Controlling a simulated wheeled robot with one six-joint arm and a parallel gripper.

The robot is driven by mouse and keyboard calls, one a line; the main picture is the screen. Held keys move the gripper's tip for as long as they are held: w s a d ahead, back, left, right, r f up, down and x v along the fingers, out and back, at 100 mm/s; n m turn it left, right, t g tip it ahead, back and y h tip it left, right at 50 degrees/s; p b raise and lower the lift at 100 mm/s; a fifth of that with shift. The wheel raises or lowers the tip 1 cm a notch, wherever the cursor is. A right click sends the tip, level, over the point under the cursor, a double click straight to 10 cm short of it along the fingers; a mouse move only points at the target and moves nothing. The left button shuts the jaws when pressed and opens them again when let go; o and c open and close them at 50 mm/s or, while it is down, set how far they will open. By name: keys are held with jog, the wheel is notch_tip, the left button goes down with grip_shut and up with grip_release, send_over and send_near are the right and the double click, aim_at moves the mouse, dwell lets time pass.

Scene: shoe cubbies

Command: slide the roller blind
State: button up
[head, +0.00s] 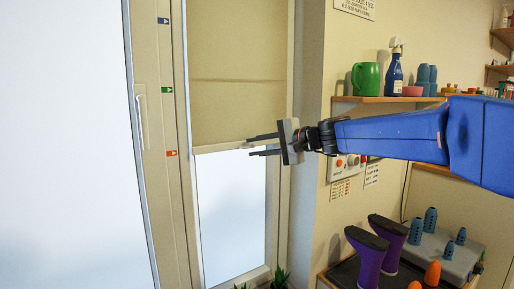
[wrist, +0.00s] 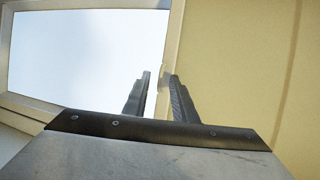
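The beige roller blind (head: 235,50) hangs over the upper part of the narrow window in the head view. Its pale bottom bar (head: 218,148) is about halfway down, with bright glass below. My gripper (head: 250,146) reaches in from the right, one finger above and one below the bar's level. In the wrist view, the bar (wrist: 174,50) runs down between the separated fingertips of my gripper (wrist: 158,76), with the blind (wrist: 235,60) to the right. A gap shows beside the bar, so the fingers look open around it. Any contact is unclear.
Blue (head: 163,20), green (head: 167,90) and red (head: 171,153) arrow markers line the frame left of the blind. A shelf (head: 385,99) with a green jug (head: 366,78) and spray bottle (head: 395,72) is at right. Purple boots (head: 368,255) stand below; plants sit under the window.

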grip_shut()
dwell(1.4)
